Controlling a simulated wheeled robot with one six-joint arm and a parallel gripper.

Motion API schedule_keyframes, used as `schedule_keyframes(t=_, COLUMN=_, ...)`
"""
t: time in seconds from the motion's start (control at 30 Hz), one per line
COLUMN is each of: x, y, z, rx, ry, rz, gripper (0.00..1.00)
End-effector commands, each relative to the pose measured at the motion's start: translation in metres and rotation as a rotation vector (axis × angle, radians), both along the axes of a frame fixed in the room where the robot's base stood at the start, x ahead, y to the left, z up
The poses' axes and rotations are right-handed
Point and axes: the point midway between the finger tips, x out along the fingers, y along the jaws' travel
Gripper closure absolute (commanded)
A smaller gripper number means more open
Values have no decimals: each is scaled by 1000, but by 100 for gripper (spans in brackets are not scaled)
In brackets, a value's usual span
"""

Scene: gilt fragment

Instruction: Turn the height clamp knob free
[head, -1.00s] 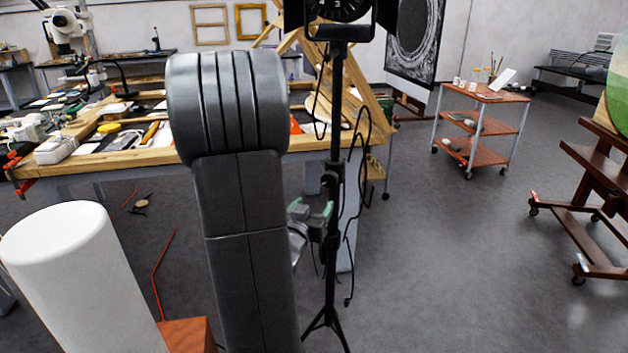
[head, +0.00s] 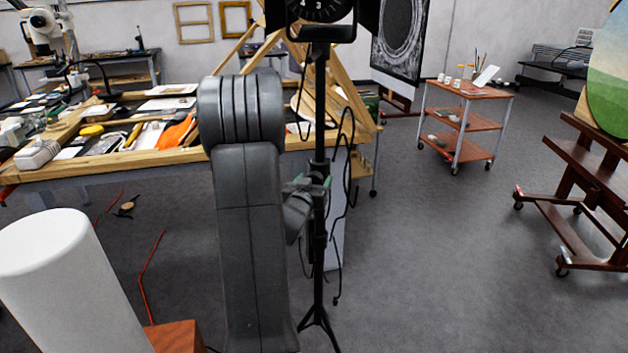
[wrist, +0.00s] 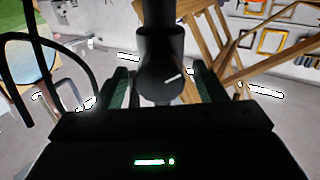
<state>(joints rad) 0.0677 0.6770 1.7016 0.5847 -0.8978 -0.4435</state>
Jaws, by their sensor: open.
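The black light stand (head: 318,240) stands upright, with a lamp head (head: 322,8) on top. In the wrist view its dark post (wrist: 158,12) runs down to a collar. The height clamp knob (wrist: 158,88), dark and round with a white mark, sits on that collar. My gripper (wrist: 162,75) is open, with one green-padded finger on each side of the knob and a visible gap to it on both sides. In the head view my gripper (head: 308,184) is at the post, partly hidden by my arm; the knob cannot be made out there.
A cable (head: 346,170) hangs loosely along the stand's right side. A cluttered workbench (head: 100,168) with a wooden frame is behind to the left. A red-shelved trolley (head: 462,120) and a wooden easel (head: 580,190) stand to the right, with clear floor between.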

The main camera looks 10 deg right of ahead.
Motion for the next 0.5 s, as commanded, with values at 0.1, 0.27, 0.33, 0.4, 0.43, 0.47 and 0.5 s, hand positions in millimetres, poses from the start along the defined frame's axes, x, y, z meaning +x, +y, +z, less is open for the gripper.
schedule_keyframes(t=0.1, x=3, y=-2, z=0, rx=-1, ry=0, rz=0, gripper=35)
schedule_keyframes(t=0.27, x=3, y=-2, z=0, rx=-1, ry=0, rz=0, gripper=35)
schedule_keyframes(t=0.33, x=3, y=-2, z=0, rx=-1, ry=0, rz=0, gripper=37)
schedule_keyframes(t=0.4, x=3, y=-2, z=0, rx=-1, ry=0, rz=0, gripper=51)
schedule_keyframes(t=0.43, x=3, y=-2, z=0, rx=-1, ry=0, rz=0, gripper=57)
schedule_keyframes(t=0.47, x=3, y=-2, z=0, rx=-1, ry=1, rz=1, gripper=63)
schedule_keyframes(t=0.5, x=3, y=-2, z=0, rx=-1, ry=0, rz=0, gripper=71)
